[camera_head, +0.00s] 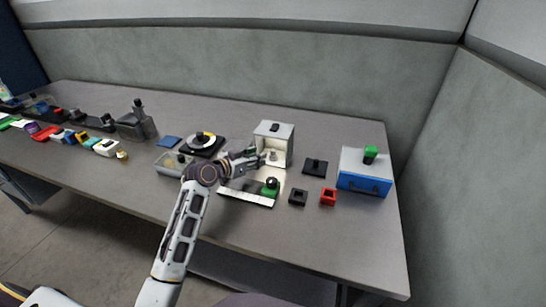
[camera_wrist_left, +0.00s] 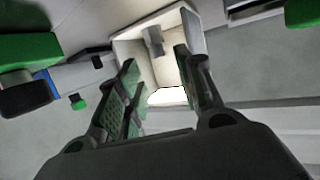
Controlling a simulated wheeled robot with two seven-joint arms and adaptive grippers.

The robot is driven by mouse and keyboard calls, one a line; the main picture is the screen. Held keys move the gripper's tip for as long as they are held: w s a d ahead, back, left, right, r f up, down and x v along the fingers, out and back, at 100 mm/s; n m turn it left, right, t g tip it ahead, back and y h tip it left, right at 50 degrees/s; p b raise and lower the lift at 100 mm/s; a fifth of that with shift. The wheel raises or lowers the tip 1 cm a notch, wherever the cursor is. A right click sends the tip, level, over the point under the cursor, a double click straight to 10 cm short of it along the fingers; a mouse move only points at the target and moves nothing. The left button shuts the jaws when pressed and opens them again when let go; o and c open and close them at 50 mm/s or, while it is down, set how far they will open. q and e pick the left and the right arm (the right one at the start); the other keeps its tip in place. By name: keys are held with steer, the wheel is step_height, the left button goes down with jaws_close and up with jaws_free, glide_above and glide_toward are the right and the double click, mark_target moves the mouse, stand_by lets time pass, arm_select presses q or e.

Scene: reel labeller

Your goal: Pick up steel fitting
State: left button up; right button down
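A small grey metal piece, which looks like the steel fitting (camera_head: 273,156), is inside the open-fronted white box (camera_head: 287,142). In the left wrist view the grey fitting (camera_wrist_left: 153,40) shows inside the box (camera_wrist_left: 192,32), beyond and between my fingertips. My left gripper (camera_head: 259,158) is at the open front of the box, and its fingers (camera_wrist_left: 156,66) are apart with nothing visible between them. I cannot tell how deep the fingertips reach. My right gripper is not in view.
A green block with a dark knob (camera_head: 270,187) stands on a pale plate (camera_head: 245,198) just in front of the box. Black (camera_head: 298,198) and red (camera_head: 328,197) square pieces, a black pad (camera_head: 315,167) and a blue-fronted box (camera_head: 364,182) are to the right. A disc device (camera_head: 202,144) is to the left.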

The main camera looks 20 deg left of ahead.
mark_target(273, 150)
arm_select(q)
steer(key=shift+x, duration=1.25)
steer(key=shift+r+x, duration=0.15)
steer(key=shift+x, duration=0.65)
steer(key=shift+r+x, duration=0.15)
steer(key=shift+x, duration=1.75)
steer(key=shift+s, duration=0.1)
jaws_close()
